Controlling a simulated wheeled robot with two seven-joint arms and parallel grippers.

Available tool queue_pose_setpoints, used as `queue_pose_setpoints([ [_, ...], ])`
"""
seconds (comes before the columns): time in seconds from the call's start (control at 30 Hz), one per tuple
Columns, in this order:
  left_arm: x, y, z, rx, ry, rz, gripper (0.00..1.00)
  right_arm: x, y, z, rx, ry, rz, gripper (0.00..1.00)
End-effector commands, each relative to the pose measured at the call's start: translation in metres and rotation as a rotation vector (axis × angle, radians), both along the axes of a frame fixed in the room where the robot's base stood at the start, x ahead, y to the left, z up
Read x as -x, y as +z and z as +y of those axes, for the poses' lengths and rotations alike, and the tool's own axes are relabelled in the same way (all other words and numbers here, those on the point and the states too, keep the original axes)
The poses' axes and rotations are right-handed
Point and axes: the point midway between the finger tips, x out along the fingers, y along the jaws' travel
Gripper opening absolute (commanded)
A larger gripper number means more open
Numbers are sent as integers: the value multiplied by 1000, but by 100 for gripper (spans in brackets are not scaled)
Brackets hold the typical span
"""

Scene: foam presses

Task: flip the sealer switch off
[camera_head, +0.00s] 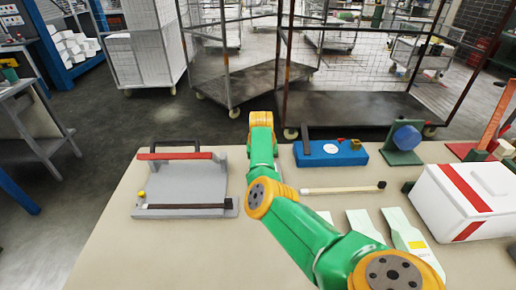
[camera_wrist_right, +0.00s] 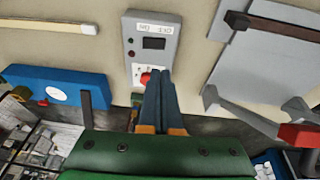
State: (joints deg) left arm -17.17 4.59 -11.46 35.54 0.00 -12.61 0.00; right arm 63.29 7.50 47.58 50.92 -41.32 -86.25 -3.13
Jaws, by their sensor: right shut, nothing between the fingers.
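A small grey control box (camera_wrist_right: 151,45) with a dark display shows in the right wrist view. It carries an upside-down label strip with OFF and ON, two small round buttons or lamps at one side, and a red switch (camera_wrist_right: 145,79) on a white plate. My right gripper (camera_wrist_right: 157,74) is shut and empty, its tips right beside the red switch; I cannot tell whether they touch it. The tips partly cover the plate, so the switch's position is unclear. In the head view my right arm hides the box and the gripper's fingers. My left gripper is in neither view.
A grey plate device (camera_head: 184,183) with a red-and-black handle lies left of my arm. A blue device (camera_head: 330,153) with a dark lever stands right. A pale rod (camera_head: 340,188), pale cut sheets (camera_head: 408,236) and a white red-striped box (camera_head: 467,199) occupy the table's right side.

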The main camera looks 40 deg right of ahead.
Motion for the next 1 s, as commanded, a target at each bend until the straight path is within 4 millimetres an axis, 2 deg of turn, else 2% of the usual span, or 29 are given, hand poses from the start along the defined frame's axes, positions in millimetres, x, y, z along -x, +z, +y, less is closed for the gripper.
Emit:
queue_pose_setpoints([
  [0.2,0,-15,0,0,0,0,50,3,38,16,1,0,-6,0],
  [0.4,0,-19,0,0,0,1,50,5,57,23,0,1,-3,0],
  [1.0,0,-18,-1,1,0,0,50,5,59,23,-1,0,-1,0],
])
